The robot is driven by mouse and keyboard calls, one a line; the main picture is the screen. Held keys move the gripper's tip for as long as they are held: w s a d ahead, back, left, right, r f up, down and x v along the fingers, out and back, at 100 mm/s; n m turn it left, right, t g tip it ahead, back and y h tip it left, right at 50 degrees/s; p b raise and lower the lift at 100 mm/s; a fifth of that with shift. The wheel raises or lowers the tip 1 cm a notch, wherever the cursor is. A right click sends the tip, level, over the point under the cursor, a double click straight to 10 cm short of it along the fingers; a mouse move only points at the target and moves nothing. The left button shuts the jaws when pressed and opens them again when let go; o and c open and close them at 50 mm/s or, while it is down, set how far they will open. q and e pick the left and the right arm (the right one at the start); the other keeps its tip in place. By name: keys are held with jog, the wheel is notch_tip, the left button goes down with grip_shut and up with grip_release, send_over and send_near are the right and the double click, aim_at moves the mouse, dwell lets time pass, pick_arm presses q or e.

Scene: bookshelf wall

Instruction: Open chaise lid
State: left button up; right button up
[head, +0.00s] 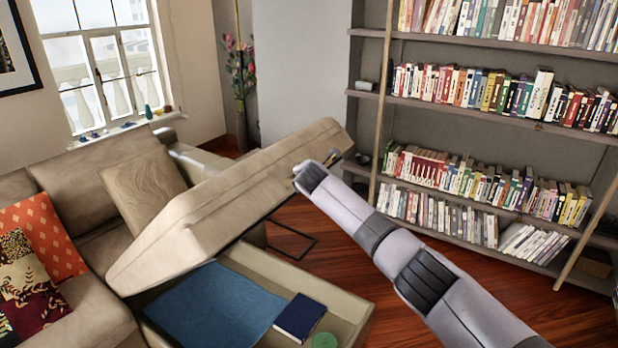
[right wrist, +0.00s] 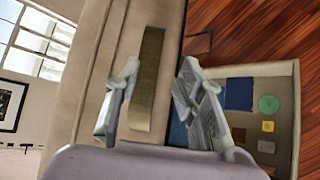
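The beige chaise lid (head: 225,205) is raised and tilted in the head view, its right side higher, over the open storage box (head: 350,312). My right arm reaches the lid's raised right end, where my right gripper (head: 335,162) is mostly hidden behind my wrist. In the right wrist view, the fingers of my right gripper (right wrist: 157,100) stand wide apart at the lid (right wrist: 95,65), with a brown strap (right wrist: 149,75) between them. I see no clear grip on the strap; whether a finger touches the lid is unclear. My left gripper is not in view.
Inside the box lie a blue cloth (head: 215,305), a dark blue book (head: 299,317) and a green round thing (head: 324,341). The sofa (head: 80,295) with cushions is at left. A tall bookshelf (head: 480,105) stands at right. Wood floor (head: 400,270) lies between.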

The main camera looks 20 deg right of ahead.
jog(key=v, duration=1)
jog(key=shift+r, duration=0.15)
